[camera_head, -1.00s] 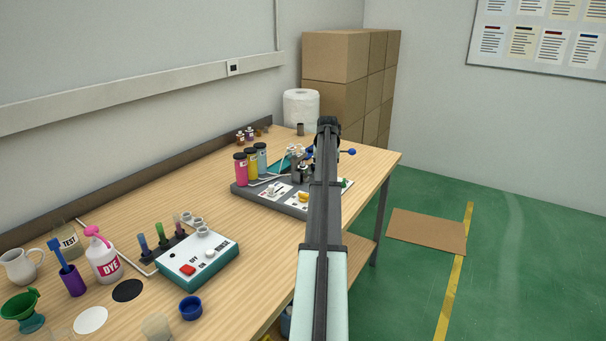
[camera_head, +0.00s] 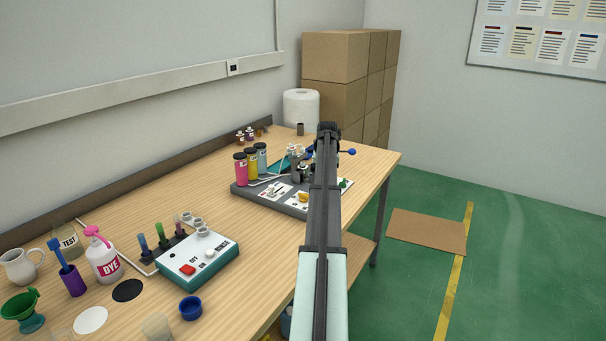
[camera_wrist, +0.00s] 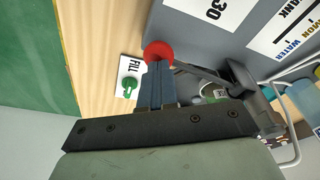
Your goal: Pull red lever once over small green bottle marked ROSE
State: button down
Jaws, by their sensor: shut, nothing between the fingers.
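The red ball knob of the lever (camera_wrist: 158,52) shows in the wrist view, with a dark arm running right to a dark bracket (camera_wrist: 240,82). My gripper (camera_wrist: 157,68) is shut and empty, its fingertips at the lower edge of the knob in the picture; I cannot tell whether they touch it. A small round item with a label (camera_wrist: 215,92) sits under the lever arm, partly hidden; its marking is too small to read, so I cannot tell if it is the ROSE bottle. In the head view my arm hides the gripper and the red lever.
A teal box with a red switch (camera_head: 222,262) stands nearer. A blue ball knob (camera_head: 351,152) shows beyond my arm.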

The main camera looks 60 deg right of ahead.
jog(key=shift+r, duration=0.1)
jog(key=w+d+v, duration=0.1)
jog(key=v, duration=0.7)
jog(key=shift+d+r, duration=0.2)
jog(key=shift+r, duration=0.3)
jog(key=shift+s, duration=0.1)
dwell(1.2)
